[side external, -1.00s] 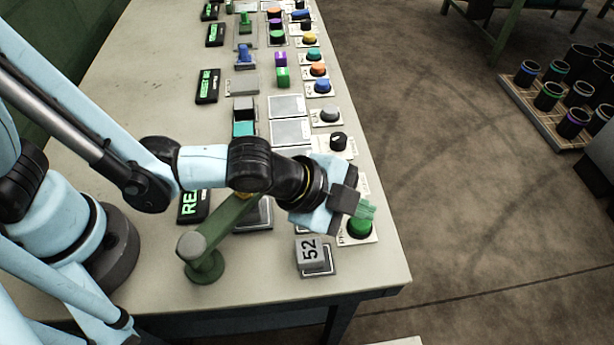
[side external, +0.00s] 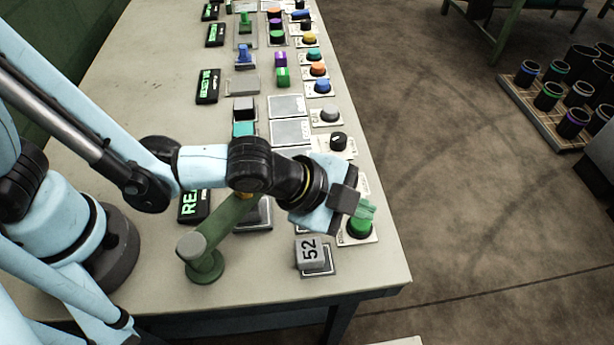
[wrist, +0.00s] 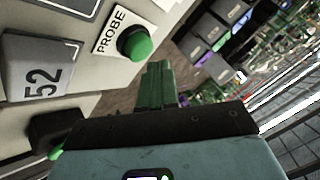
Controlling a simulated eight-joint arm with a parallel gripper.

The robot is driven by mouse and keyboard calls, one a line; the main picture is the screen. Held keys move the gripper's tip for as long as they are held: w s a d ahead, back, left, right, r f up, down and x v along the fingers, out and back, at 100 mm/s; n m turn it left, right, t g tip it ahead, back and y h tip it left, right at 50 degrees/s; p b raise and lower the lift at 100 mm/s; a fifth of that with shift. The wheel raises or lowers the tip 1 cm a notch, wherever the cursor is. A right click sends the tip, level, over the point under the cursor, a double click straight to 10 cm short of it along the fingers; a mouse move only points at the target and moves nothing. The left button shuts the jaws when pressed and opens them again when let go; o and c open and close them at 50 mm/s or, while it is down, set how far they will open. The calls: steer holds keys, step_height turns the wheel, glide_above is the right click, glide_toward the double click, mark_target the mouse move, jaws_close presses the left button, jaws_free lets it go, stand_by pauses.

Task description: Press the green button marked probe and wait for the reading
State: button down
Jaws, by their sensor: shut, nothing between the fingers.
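The green probe button (side external: 359,228) sits in a black ring on a white plate near the table's front right corner. In the wrist view the button (wrist: 135,44) stands beside the printed word PROBE. My gripper (side external: 364,209) is shut and empty, with its green fingers just above the button in the side view. In the wrist view my gripper's fingers (wrist: 156,82) are close to the button, to its lower right. I cannot tell whether they touch it. A dark display (side external: 190,206) with green letters starting "RE" is partly hidden behind my arm.
A grey block marked 52 (side external: 309,251) sits on a plate left of the button; it also shows in the wrist view (wrist: 40,70). A green post with an arm (side external: 205,262) stands further left. A black knob (side external: 338,141) and several buttons run along the table edge (side external: 392,255).

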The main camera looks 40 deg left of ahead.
mark_target(356, 224)
steer(key=shift+f, duration=0.2)
stand_by(0.6)
steer(key=shift+f, duration=0.25)
steer(key=shift+f, duration=0.4)
stand_by(0.7)
steer(key=shift+r, duration=0.85)
steer(key=shift+r, duration=2.5)
